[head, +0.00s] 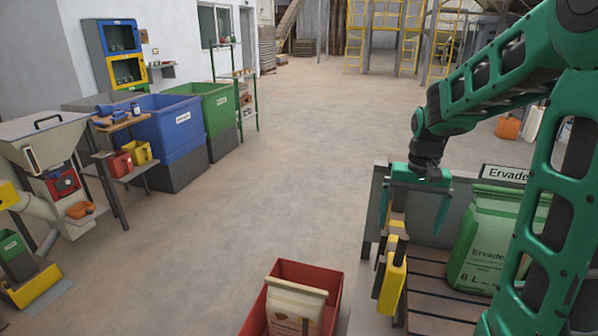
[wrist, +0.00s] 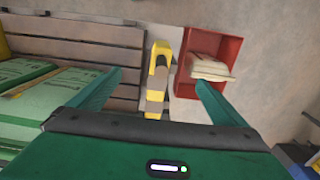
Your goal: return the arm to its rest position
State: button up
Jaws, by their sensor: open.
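My green arm reaches in from the right in the head view. My gripper (head: 415,210) points down with its two fingers spread and nothing between them. It hangs near a yellow and black tool (head: 393,278) by the left edge of the slatted pallet. In the wrist view my gripper (wrist: 160,92) is also open. The yellow tool (wrist: 157,80) shows beyond and between the fingers, apart from them as far as I can tell.
A green sack (head: 482,240) stands on the slatted pallet (head: 440,300). A red bin (head: 337,290) holds a beige sack (head: 295,303). Blue (head: 170,135) and green (head: 215,110) bins and the filler machine (head: 45,150) stand left. The middle floor is clear.

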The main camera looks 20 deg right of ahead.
jog(key=s+a+r, duration=0.1)
jog(key=s+a, duration=0.1)
jog(key=s, duration=2.1)
jog(key=shift+s+r, duration=0.25)
jog(key=shift+r, duration=0.15)
